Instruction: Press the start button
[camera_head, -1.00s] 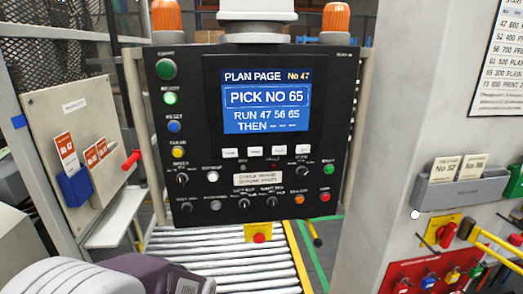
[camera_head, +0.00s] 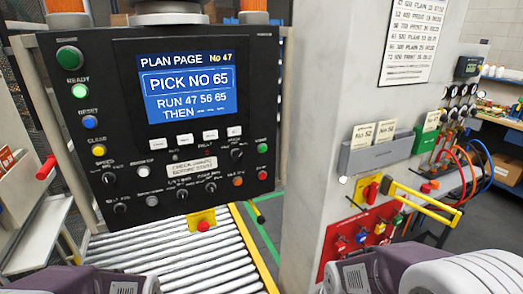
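The black control panel (camera_head: 60,140) fills the left half of the view. A large green button (camera_head: 69,58) is at its top left; its label is too small to read. A smaller green button (camera_head: 262,148) sits at the lower right, above a red button (camera_head: 262,175); I cannot tell from the labels which green one is start. The screen (camera_head: 189,83) reads PLAN PAGE No 47, PICK NO 65, RUN 47 56 65 THEN, with dashes. Parts of both my arms show along the bottom edge, apart from the panel. No gripper fingertips show.
A roller conveyor (camera_head: 175,258) lies below the panel, with a red button on a yellow box (camera_head: 202,222). A grey card holder (camera_head: 374,154) and a red lock board (camera_head: 338,232) are on the pillar (camera_head: 312,110) to the right. A yellow bar (camera_head: 425,205) sticks out there.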

